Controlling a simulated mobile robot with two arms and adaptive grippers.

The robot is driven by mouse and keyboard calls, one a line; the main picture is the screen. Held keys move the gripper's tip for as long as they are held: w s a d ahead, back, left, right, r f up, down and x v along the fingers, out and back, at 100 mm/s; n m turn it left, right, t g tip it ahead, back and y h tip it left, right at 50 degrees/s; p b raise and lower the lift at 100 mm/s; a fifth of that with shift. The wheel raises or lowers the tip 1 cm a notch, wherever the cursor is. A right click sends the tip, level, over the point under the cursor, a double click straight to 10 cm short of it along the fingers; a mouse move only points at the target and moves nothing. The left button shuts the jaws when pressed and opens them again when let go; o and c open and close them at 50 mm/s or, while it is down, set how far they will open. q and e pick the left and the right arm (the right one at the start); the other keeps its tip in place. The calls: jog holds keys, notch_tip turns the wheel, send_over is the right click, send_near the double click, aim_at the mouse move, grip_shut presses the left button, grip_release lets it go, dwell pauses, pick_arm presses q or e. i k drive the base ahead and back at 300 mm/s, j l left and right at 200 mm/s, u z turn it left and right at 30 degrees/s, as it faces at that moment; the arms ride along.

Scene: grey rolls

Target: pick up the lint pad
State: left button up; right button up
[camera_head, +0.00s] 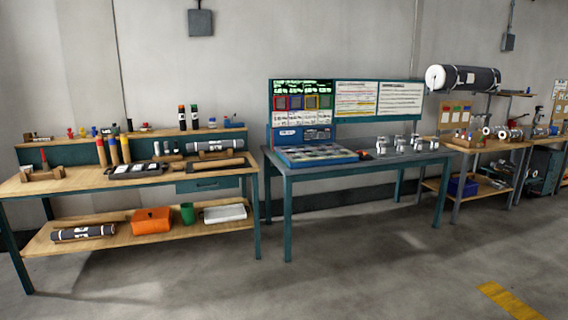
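I cannot make out a lint pad for certain in the head view; the small items are too far away to tell apart. The left workbench (130,183) holds a black tray (138,169) with pale items in it and a dark grey roll (215,145) at the back. A wooden block (42,174) lies at its left end. Neither of my grippers is in view.
The left bench's lower shelf holds a dark roll (84,232), an orange box (151,220), a green cup (187,213) and a white tray (225,213). The middle table (385,163) bears a blue tray (316,156). The floor (370,270) in front is clear.

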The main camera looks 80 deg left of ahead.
aim_at(179, 167)
jog(key=u, duration=3.5)
jog(key=i+z, duration=0.15)
jog(key=i, duration=2.35)
jog(key=i+l, duration=0.1)
jog(key=i, duration=2.05)
